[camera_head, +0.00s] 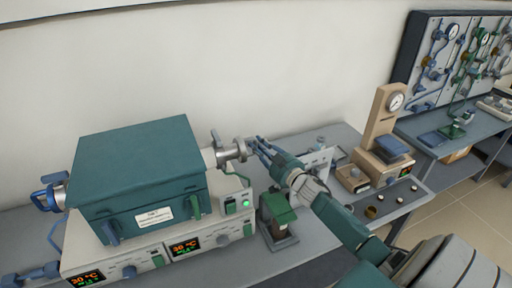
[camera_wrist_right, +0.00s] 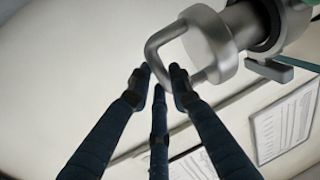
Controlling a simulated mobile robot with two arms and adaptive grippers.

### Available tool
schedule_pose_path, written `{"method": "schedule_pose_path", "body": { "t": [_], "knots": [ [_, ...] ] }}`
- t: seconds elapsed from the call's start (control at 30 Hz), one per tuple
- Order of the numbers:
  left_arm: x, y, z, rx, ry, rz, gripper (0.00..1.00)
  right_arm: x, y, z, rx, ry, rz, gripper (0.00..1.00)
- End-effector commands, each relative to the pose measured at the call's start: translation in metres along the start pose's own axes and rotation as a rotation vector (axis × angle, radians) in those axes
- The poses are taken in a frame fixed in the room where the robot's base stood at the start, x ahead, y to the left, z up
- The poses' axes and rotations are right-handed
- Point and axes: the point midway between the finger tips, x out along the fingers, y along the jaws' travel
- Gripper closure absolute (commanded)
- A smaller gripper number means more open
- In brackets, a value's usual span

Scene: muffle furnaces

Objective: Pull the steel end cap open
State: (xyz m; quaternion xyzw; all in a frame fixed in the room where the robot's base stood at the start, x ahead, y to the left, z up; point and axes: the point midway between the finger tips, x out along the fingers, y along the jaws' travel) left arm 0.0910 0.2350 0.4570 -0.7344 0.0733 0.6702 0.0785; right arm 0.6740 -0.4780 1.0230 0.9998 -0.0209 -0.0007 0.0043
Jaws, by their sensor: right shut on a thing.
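The steel end cap (camera_head: 234,151) sits at the right end of the tube that comes out of the teal furnace (camera_head: 140,170). In the right wrist view the cap (camera_wrist_right: 210,42) is a round grey disc with a bent loop handle (camera_wrist_right: 155,48). My right gripper (camera_head: 254,146) reaches it from the right. In the wrist view its dark fingers (camera_wrist_right: 158,80) are shut on the lower part of the handle. The cap looks seated at the tube end, though any narrow gap is hard to tell. My left gripper is not in view.
Controllers with orange displays (camera_head: 187,243) stand under the furnace. A small green-topped device (camera_head: 278,211) stands below my right forearm. A beige gauge press (camera_head: 384,135) is farther right. A blue fitting (camera_head: 49,194) closes the tube's left end. The wall is close behind.

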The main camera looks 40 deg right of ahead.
Motion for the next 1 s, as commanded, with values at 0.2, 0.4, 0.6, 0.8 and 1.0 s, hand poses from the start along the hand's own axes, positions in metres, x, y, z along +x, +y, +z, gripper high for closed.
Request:
{"method": "schedule_pose_path", "body": {
  "t": [0.2,0.4,0.6,0.8,1.0],
  "knots": [
    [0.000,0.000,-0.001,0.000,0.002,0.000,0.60,0.000,-0.001,-0.001,0.000,0.002,-0.002,0.62],
    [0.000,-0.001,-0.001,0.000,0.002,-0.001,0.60,0.000,-0.001,-0.001,0.000,0.001,-0.002,0.62],
    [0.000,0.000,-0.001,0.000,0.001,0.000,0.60,-0.018,-0.002,0.001,-0.002,-0.001,-0.003,0.62],
    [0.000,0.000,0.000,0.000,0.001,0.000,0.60,-0.060,-0.002,0.002,0.000,-0.002,-0.003,0.62],
    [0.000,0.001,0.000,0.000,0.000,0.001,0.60,-0.098,-0.001,0.001,0.000,-0.002,-0.002,0.62]
  ]
}}
